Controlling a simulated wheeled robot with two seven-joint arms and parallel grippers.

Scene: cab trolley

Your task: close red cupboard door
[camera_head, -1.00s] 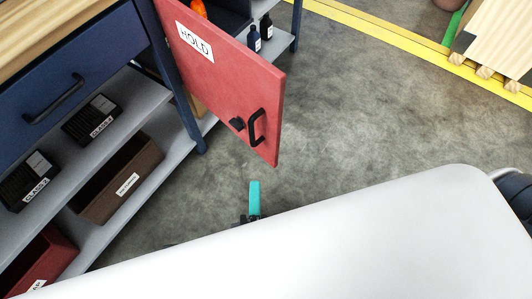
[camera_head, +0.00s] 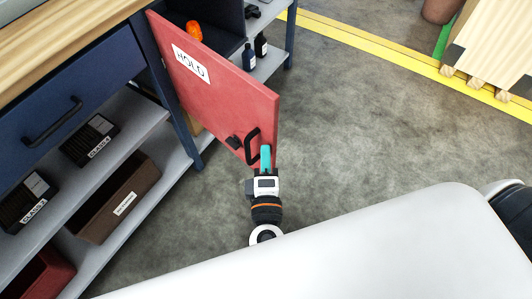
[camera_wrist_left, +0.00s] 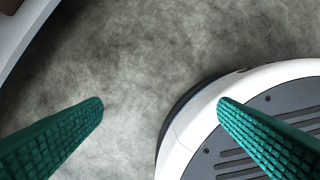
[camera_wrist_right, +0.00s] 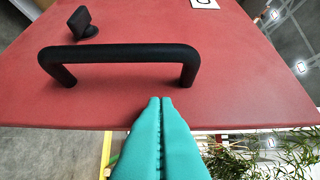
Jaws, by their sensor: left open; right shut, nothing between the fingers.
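The red cupboard door (camera_head: 215,75) stands open, swung out from the blue cabinet, with a "HOLD" label on its face. Its black handle (camera_head: 253,146) and a small black knob (camera_head: 233,142) sit near its free edge. My right gripper (camera_head: 265,160) is shut and empty, close to the handle at the door's lower corner. In the right wrist view the shut fingertips (camera_wrist_right: 161,103) appear just beside the handle bar (camera_wrist_right: 120,52), against the red panel; I cannot tell whether they touch. My left gripper (camera_wrist_left: 160,103) is open and empty over the floor, away from the door.
A blue drawer (camera_head: 70,100) and shelves with labelled boxes (camera_head: 117,197) stand at left. A wooden pallet-like item (camera_head: 495,45) is at upper right. The grey floor (camera_head: 360,125) is clear.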

